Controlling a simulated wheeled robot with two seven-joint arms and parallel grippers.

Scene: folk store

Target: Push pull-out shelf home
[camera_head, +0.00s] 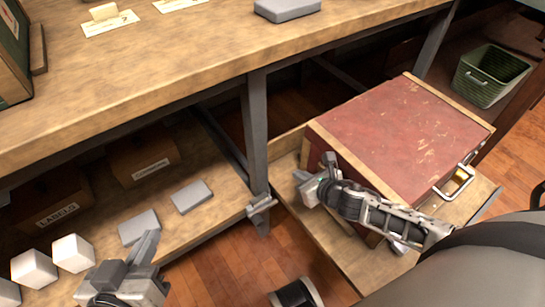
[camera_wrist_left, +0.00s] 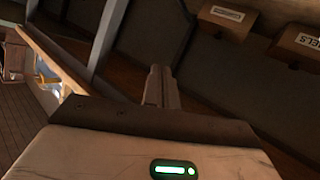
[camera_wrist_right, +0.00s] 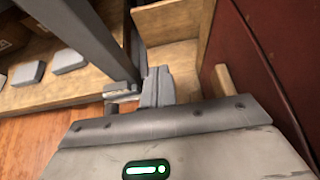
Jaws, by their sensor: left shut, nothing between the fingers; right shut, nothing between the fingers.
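The pull-out shelf (camera_head: 342,243) is a wooden tray standing out from under the workbench at the right, with a low raised edge. A red chest (camera_head: 405,130) with wooden trim and a metal handle sits on it. My right gripper (camera_head: 331,160) is shut and empty over the shelf's left part, beside the chest. In the right wrist view its fingers (camera_wrist_right: 158,80) are in front of the shelf (camera_wrist_right: 172,55), with the chest (camera_wrist_right: 240,70) at right; contact cannot be told. My left gripper (camera_head: 148,243) is shut and empty before the lower bench shelf; its fingers (camera_wrist_left: 160,85) show in its wrist view.
A grey bench post (camera_head: 255,130) with a metal latch (camera_head: 261,206) stands left of the pull-out shelf. The lower shelf holds labelled boxes (camera_head: 143,157), grey slabs (camera_head: 190,196) and white blocks (camera_head: 72,253). A green basket (camera_head: 488,76) stands far right. Wooden floor (camera_head: 225,262) shows between.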

